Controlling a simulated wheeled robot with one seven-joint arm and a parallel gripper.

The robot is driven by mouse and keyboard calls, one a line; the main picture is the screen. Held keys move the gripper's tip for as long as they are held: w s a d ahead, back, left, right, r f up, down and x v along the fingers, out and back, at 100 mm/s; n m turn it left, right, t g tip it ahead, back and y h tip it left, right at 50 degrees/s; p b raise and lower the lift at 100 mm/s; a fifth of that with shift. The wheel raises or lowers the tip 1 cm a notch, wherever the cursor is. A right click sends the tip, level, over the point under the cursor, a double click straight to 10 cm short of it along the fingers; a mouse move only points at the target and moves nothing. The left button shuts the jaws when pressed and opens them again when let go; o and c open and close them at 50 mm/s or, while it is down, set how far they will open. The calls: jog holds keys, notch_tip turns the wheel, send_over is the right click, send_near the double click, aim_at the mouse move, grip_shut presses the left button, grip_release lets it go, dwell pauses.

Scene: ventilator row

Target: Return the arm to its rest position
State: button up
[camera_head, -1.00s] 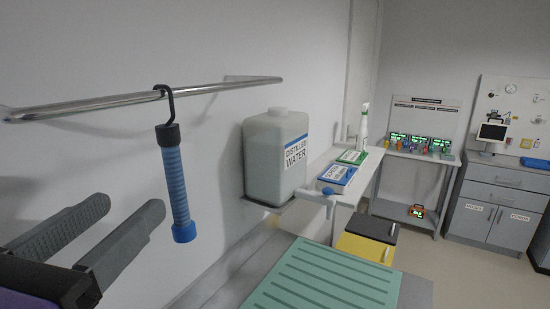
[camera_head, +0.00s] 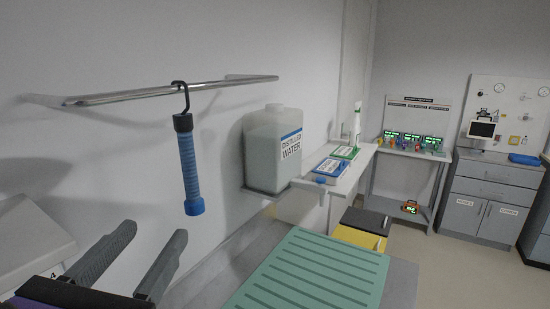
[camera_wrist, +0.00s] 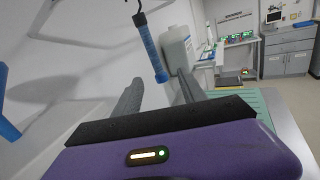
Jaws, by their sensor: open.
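My gripper (camera_head: 148,256) is at the lower left of the head view, its two grey fingers spread apart with nothing between them. In the wrist view my gripper (camera_wrist: 160,92) points forward past its purple body. A blue ribbed tube with a black cap (camera_head: 188,165) hangs by a black hook from a metal wall rail (camera_head: 165,90). The tube also shows in the wrist view (camera_wrist: 150,48), beyond the fingers. My gripper is apart from the tube, lower and nearer the camera.
A distilled water jug (camera_head: 272,150) stands on a wall shelf at the right of the rail. A green ribbed surface (camera_head: 315,275) lies at front centre. A side bench (camera_head: 338,175) holds blue and green boxes and a bottle. Open floor (camera_head: 460,260) lies at the right.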

jog(key=w+d+f+m+g+y, duration=0.1)
jog(key=d+f+m+y, duration=0.15)
jog(key=d+f, duration=0.65)
jog(key=w+d+f+m+g+y, duration=0.1)
jog(key=w+d+f+m+y, duration=0.15)
jog(key=f, duration=1.25)
jog(key=s+d+f+m, duration=0.5)
jog(key=s+d+f, duration=0.1)
jog(key=d+f, duration=0.15)
jog(key=s+d+f+m+g, duration=0.2)
jog(key=s+d+f+m, duration=0.3)
jog(key=s+d+m, duration=0.45)
jog(key=s+d+r+m+h, duration=0.1)
jog(key=s+d+r+m, duration=0.1)
jog(key=s+m, duration=0.5)
jog(key=s+d+r+m+h+b, duration=0.1)
jog(key=s+d+m+h, duration=0.1)
jog(key=s+d+m, duration=0.2)
jog(key=shift+s+r+m+t, duration=0.3)
jog(key=shift+s+r+m, duration=0.05)
jog(key=shift+s+m, duration=1.45)
jog(key=shift+s, duration=0.1)
